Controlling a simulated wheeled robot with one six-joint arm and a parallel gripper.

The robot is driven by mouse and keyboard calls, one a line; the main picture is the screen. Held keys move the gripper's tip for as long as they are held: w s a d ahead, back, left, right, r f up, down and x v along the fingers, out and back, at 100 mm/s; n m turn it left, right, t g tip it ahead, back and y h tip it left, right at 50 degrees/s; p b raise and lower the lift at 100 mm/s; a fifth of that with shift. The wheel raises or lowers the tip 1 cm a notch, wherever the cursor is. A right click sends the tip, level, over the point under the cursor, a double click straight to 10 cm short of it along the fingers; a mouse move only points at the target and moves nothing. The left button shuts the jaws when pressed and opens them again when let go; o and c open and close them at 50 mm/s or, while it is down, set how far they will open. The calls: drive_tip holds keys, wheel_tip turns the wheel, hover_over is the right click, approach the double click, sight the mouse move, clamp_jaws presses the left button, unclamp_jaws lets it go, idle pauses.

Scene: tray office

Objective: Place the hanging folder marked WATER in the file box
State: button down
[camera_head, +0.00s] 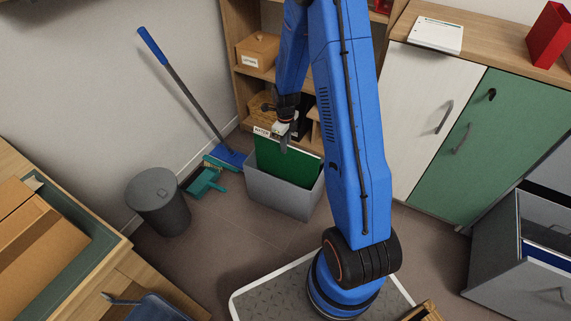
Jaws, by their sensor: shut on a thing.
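The green hanging folder (286,165) carries a white tab (262,132) marked WATER. It hangs upright at the grey file box (282,197), its lower part hidden behind the box's front wall. Its upper part stands above the box rim. My gripper (284,142) is at the folder's top edge, right of the tab, and is shut on it. I cannot tell whether the folder's hooks rest on the box rims. The box stands on the floor in front of the wooden shelf.
A wooden shelf (242,77) stands right behind the box. A dark bin (158,201), a teal dustpan (204,183) and a blue mop (229,157) are left of it. An open grey drawer (515,280) is at the lower right.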

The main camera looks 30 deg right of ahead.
sight(286, 163)
wheel_tip(286, 163, down, 12)
drive_tip(key=shift+r, duration=0.2)
idle(0.4)
drive_tip(key=shift+f, duration=0.15)
drive_tip(key=c, duration=1.7)
unclamp_jaws()
